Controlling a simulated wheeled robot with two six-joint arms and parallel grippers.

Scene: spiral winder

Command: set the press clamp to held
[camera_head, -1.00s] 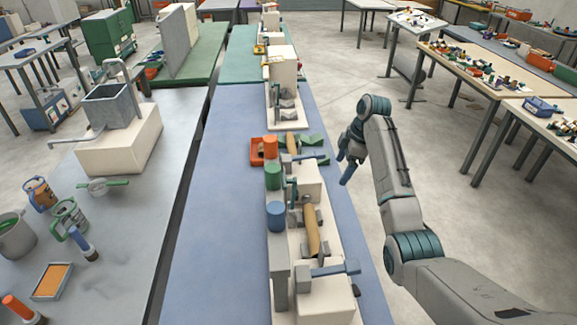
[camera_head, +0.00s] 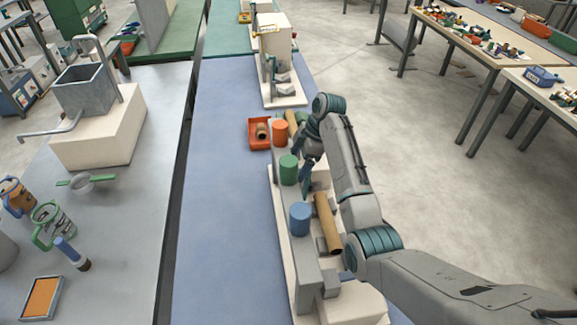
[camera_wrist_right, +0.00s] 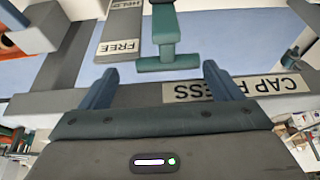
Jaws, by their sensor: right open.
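The press clamp's teal T-shaped handle (camera_wrist_right: 166,45) shows at the top middle of the right wrist view. Its wide end is level with the FREE label (camera_wrist_right: 120,47); a HELD label (camera_wrist_right: 126,4), partly cut off, is farther up the same grey strip. A CAP PRESS label (camera_wrist_right: 237,88) is on the grey bar in front. My right gripper (camera_wrist_right: 160,78) is open, with its two fingertips apart and the handle's end just beyond the space between them. In the head view the right gripper (camera_head: 306,182) is over the winder, hiding part of it. My left gripper is not in view.
The winder carries red (camera_head: 280,133), green (camera_head: 289,168) and blue (camera_head: 300,218) cylinders on its left and a brown tube (camera_head: 328,222) nearer the front. An orange tray (camera_head: 259,144) stands behind on the left. The blue bench top (camera_head: 225,220) left of it is clear.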

